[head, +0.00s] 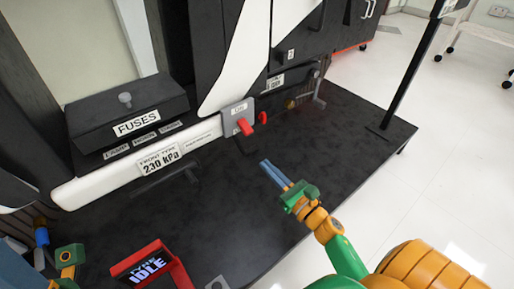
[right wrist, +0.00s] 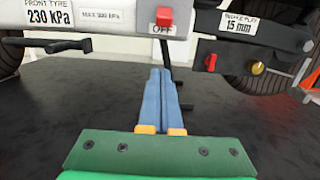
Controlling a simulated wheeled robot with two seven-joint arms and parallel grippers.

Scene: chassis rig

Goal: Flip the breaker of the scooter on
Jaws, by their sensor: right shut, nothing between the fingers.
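The breaker is a grey box (head: 236,108) on the scooter's side with a red lever (head: 244,127) and a label on its face. In the right wrist view the red lever (right wrist: 164,16) is at the top, with an OFF label (right wrist: 163,29) below it. My right gripper (head: 264,163) is shut and empty, its blue fingers pointing at the scooter. The fingers (right wrist: 160,72) end below the breaker, apart from the lever. My left gripper (head: 41,238) shows only partly at the lower left; its jaw opening is unclear.
A black FUSES box (head: 127,105) with a knob stands left of the breaker. A red knob (right wrist: 210,62) and a yellow knob (right wrist: 258,68) are to the breaker's right. A red-framed display (head: 150,268) is at the front. Dark tabletop (head: 225,205) between is clear.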

